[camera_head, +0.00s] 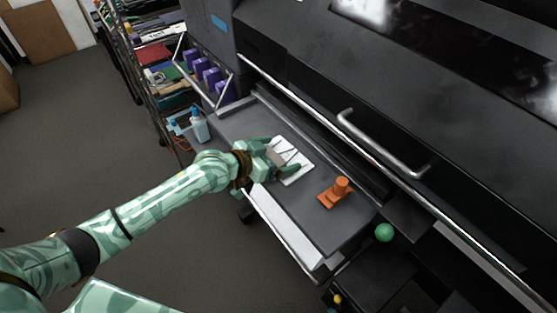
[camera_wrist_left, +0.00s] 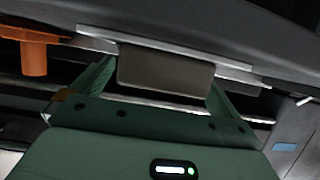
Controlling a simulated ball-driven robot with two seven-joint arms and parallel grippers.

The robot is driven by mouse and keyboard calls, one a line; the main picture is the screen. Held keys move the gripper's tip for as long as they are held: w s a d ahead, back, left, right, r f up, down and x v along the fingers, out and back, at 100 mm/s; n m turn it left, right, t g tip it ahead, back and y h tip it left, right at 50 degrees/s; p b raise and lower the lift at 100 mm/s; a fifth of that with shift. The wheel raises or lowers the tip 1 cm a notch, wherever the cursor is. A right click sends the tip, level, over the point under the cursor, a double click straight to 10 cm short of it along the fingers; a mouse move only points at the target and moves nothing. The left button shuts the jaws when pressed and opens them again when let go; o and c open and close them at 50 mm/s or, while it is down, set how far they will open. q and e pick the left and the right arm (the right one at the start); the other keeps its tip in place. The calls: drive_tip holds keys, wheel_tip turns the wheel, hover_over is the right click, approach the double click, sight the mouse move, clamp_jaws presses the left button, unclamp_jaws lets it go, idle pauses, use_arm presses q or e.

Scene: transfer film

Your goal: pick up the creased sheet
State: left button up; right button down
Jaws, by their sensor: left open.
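The creased sheet (camera_head: 296,158) looks like a small white piece with dark lines across it, lying on the grey shelf (camera_head: 330,225) of the black machine. My left gripper (camera_head: 287,155) is open over its near left part and hides some of it. In the left wrist view, a grey-brown block (camera_wrist_left: 165,72) shows between the two green fingers of the gripper. A pale strip (camera_wrist_left: 235,72), perhaps the sheet's edge, runs behind it. I cannot tell whether the fingers touch anything. My right gripper is not in view.
An orange tool (camera_head: 340,188) stands on the shelf right of the sheet and shows in the left wrist view (camera_wrist_left: 34,52). A metal handle (camera_head: 385,145) and long rail border the machine. A rack (camera_head: 165,65) with bottles (camera_head: 199,126) stands left. A green ball (camera_head: 384,232) is at lower right.

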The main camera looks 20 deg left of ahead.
use_arm(q)
drive_tip(key=shift+x, duration=1.2)
drive_tip(key=shift+s+a, duration=0.1)
drive_tip(key=shift+a, duration=0.05)
drive_tip(key=shift+c, duration=0.9)
drive_tip(key=c, duration=0.9)
drive_tip(key=shift+o, duration=0.2)
